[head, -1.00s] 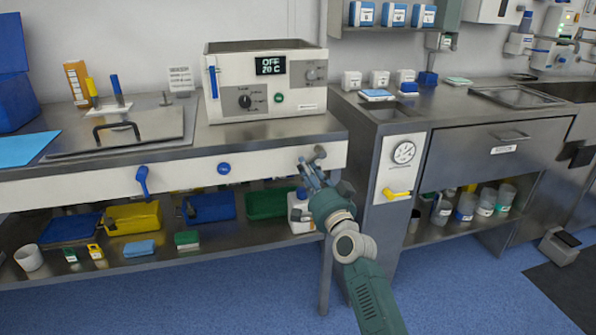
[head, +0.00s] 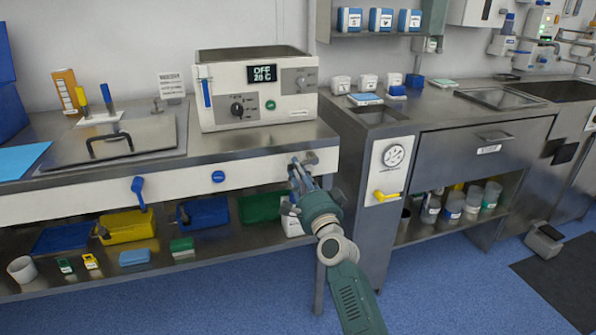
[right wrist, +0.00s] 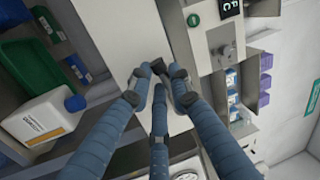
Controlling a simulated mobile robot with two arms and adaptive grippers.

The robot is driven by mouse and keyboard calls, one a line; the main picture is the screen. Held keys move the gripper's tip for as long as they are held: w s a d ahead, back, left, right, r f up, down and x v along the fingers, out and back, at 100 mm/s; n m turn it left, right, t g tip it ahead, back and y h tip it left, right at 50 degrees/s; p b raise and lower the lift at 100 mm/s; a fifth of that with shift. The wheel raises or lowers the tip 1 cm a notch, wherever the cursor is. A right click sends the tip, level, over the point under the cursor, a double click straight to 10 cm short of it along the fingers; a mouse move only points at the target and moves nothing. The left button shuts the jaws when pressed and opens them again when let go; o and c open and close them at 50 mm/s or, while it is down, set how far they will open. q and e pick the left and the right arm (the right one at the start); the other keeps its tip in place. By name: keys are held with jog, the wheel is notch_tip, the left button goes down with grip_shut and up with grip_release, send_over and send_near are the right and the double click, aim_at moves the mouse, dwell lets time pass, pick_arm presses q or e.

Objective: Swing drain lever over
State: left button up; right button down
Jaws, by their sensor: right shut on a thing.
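The white front panel of the left counter carries a grey metal drain fitting (head: 311,158) near its right end. My right gripper (head: 298,171) reaches up to it from below in the head view. My left gripper is not in view.
A water bath (head: 255,88) stands on the counter above. Another blue lever (head: 138,192) and a blue round knob (head: 218,177) sit further left on the panel. A white bottle (head: 292,222) stands on the shelf below. A yellow lever (head: 386,196) is on the cabinet to the right.

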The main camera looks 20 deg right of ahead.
jog(key=shift+r, duration=0.1)
jog(key=c, duration=1.6)
grip_release()
jog(key=shift+s, duration=0.1)
jog(key=s, duration=0.4)
jog(key=s+f, duration=0.1)
jog(key=s, duration=0.2)
jog(key=s+f, duration=0.1)
jog(key=s, duration=0.3)
jog(key=shift+s+d+f, duration=0.15)
jog(key=shift+s+d, duration=0.05)
jog(key=shift+s, duration=0.1)
